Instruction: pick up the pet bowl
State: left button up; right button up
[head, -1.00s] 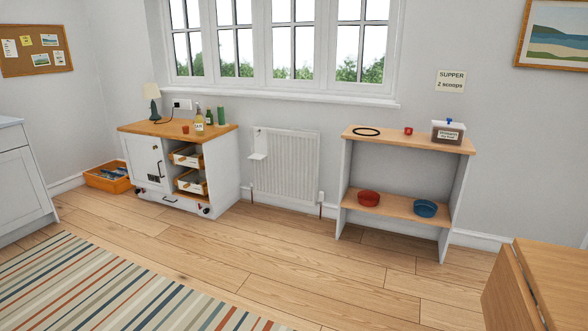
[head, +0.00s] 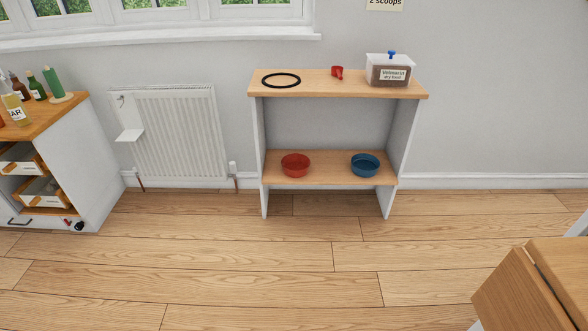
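Two bowls stand on the lower shelf of a wooden shelf unit (head: 330,184) against the back wall. A red bowl (head: 295,165) is on the left and a blue bowl (head: 365,165) is on the right, apart from each other. Both are upright, and I cannot tell which one the task means. Neither of my grippers is in view.
The unit's top (head: 325,88) holds a black ring (head: 281,80), a red scoop (head: 337,73) and a dry food container (head: 389,71). A radiator (head: 180,135) and a cabinet (head: 80,170) are on the left. A wooden table (head: 540,290) fills the lower right corner. The floor before the unit is clear.

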aim_at(293, 164)
jog(key=i+l+u, duration=0.25)
jog(key=i, duration=0.5)
jog(key=i+l+u, duration=0.25)
jog(key=i, duration=0.5)
jog(key=i+l+u, duration=0.3)
jog(key=i, duration=0.4)
jog(key=i+l+u, duration=0.25)
jog(key=i+l, duration=0.35)
